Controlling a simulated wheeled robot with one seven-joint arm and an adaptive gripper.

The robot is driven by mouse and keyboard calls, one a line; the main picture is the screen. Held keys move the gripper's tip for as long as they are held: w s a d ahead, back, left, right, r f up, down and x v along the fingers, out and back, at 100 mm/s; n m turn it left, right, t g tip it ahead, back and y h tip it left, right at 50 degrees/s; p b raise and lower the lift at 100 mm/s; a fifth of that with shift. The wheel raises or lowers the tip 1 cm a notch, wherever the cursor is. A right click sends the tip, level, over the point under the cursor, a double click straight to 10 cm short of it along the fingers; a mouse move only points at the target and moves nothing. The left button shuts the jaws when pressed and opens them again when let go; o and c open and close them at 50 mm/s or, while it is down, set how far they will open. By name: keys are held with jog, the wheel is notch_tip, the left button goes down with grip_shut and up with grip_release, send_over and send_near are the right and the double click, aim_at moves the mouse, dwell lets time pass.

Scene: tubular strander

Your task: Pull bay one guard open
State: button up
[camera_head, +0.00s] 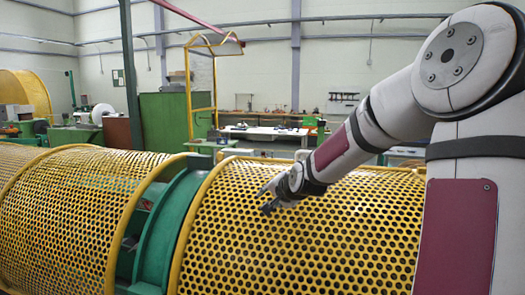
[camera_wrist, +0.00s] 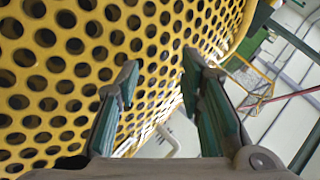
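A yellow perforated guard (camera_head: 310,245), curved like a drum, fills the lower middle and right of the head view. It looks closed. A second such guard (camera_head: 75,210) lies to the left; no label shows which is bay one. My gripper (camera_head: 267,199) is in front of the right guard's upper face. In the wrist view my gripper (camera_wrist: 160,65) has its two fingers apart with nothing held, and the perforated guard (camera_wrist: 65,75) is close beyond them. A pale bent bar (camera_wrist: 165,142) shows between the fingers; I cannot tell if it belongs to the guard. Contact with the guard cannot be told.
A green ring frame (camera_head: 170,230) stands between the two guards. A yellow post frame (camera_head: 201,95), a green cabinet (camera_head: 165,120) and a workbench (camera_head: 265,132) are behind. A pale wall with grey columns closes the back.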

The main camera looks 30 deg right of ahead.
jog(key=d+r+m, duration=0.1)
jog(key=d, duration=0.1)
jog(key=d+r+m+t+h, duration=0.1)
jog(key=d, duration=0.2)
jog(key=d+r+m, duration=0.1)
jog(key=d, duration=0.2)
jog(key=shift+d+m+t, duration=0.15)
jog(key=shift+m+t, duration=0.25)
jog(key=s+d+r+m+h, duration=0.1)
jog(key=d+r+m, duration=0.1)
jog(key=d, duration=0.2)
jog(key=s+d+r+m+t+h, duration=0.1)
jog(key=d+r, duration=0.1)
jog(key=d, duration=0.2)
jog(key=s+d+r+m+t+h, duration=0.1)
jog(key=s+d+r+m+h, duration=0.1)
jog(key=d, duration=0.1)
jog(key=shift+d+r+m, duration=0.2)
jog(key=shift+d+m, duration=0.1)
jog(key=shift+d, duration=0.1)
jog(key=b+x, duration=0.1)
jog(key=x, duration=1.2)
jog(key=shift+w+d, duration=0.15)
jog(key=shift+w, duration=0.05)
grip_shut()
